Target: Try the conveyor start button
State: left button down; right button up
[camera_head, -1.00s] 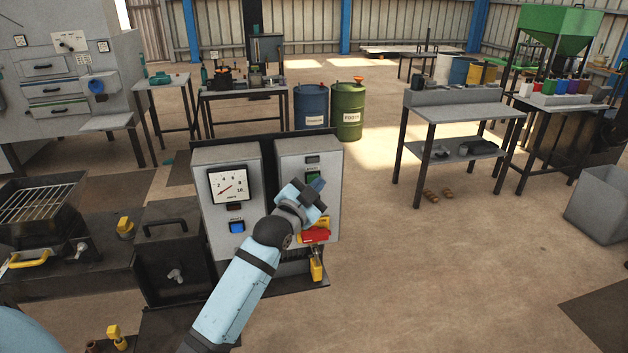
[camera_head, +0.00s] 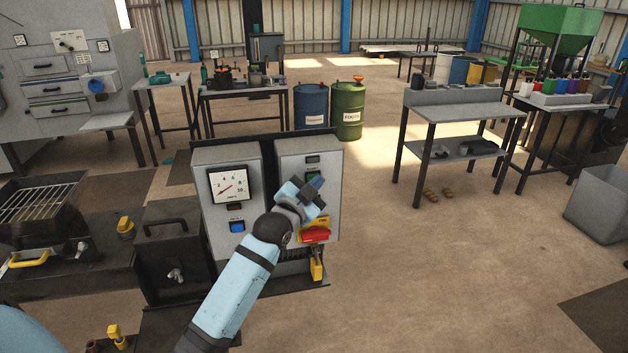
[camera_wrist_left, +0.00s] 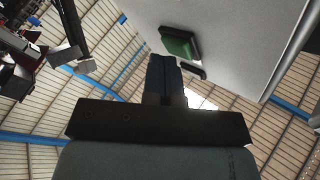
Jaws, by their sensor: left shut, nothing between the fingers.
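The green button (camera_head: 312,177) is on the face of the right grey control box (camera_head: 326,163), partly covered by my left gripper (camera_head: 316,184). In the left wrist view the green button (camera_wrist_left: 180,43) stands out from the pale panel (camera_wrist_left: 232,35). My left gripper's fingers (camera_wrist_left: 164,70) are together and empty, with their tips just below and left of the button in that picture. I cannot tell whether they touch it. The button's label is not readable. My right gripper is not in view.
The left box (camera_head: 229,195) carries a dial gauge (camera_head: 227,185) and a blue button (camera_head: 237,226). A red and yellow switch (camera_head: 314,235) sits just below my gripper, with a yellow padlock-like part (camera_head: 316,270) under it. Open floor lies to the right.

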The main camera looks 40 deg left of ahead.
pick_arm(q)
jog(key=shift+s+d+p, duration=0.45)
jog(key=shift+s+d, duration=0.1)
jog(key=shift+d, duration=0.1)
jog(key=s+d+p, duration=0.1)
jog(key=s+d, duration=0.2)
jog(key=shift+s+d+p, duration=0.15)
jog(key=shift+d+p, duration=0.2)
jog(key=shift+d, duration=0.05)
dwell(0.8)
